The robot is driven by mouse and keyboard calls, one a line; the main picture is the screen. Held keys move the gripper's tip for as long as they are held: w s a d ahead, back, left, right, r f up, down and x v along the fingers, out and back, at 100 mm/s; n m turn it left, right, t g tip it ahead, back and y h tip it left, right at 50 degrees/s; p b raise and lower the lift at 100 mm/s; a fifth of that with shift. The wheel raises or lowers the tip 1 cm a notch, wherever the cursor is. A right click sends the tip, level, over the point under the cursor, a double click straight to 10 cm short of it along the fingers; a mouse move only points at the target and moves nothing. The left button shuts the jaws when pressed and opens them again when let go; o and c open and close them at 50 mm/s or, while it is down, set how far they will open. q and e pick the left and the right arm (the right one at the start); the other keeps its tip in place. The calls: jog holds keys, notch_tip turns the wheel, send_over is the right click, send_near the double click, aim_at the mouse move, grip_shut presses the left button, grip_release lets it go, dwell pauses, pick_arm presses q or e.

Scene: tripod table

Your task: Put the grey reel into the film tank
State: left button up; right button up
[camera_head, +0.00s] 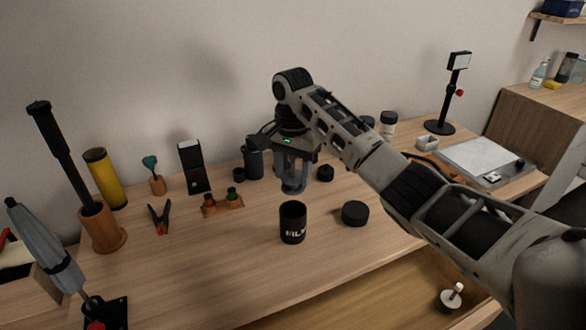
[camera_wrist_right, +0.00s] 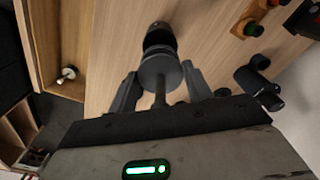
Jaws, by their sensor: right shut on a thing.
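The film tank (camera_head: 293,222) is an open black cylinder with white lettering, upright on the table. My right gripper (camera_head: 292,168) is above it, pointing down, shut on the grey reel (camera_head: 294,186). The reel is apart from the tank and above its mouth in the head view. In the right wrist view, the reel's round flange (camera_wrist_right: 160,72) shows between the fingers of my right gripper (camera_wrist_right: 161,92) and covers part of the tank (camera_wrist_right: 160,37). My left gripper is not in view.
A black round lid (camera_head: 355,213) lies right of the tank. A white reel (camera_head: 451,297) lies lower, at the front right. The table in front of the tank is clear.

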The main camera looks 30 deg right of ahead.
aim_at(293, 190)
jog(key=shift+f+b, duration=0.3)
jog(key=shift+f, duration=2.5)
jog(key=shift+f, duration=1.7)
jog(key=o, duration=1)
jog(key=shift+o, duration=0.2)
notch_tip(293, 190, up, 14)
jog(key=shift+d+f+p, duration=0.1)
jog(key=shift+f+p, duration=0.1)
jog(key=shift+p, duration=0.3)
jog(key=shift+r+b, duration=0.3)
jog(key=shift+r, duration=0.85)
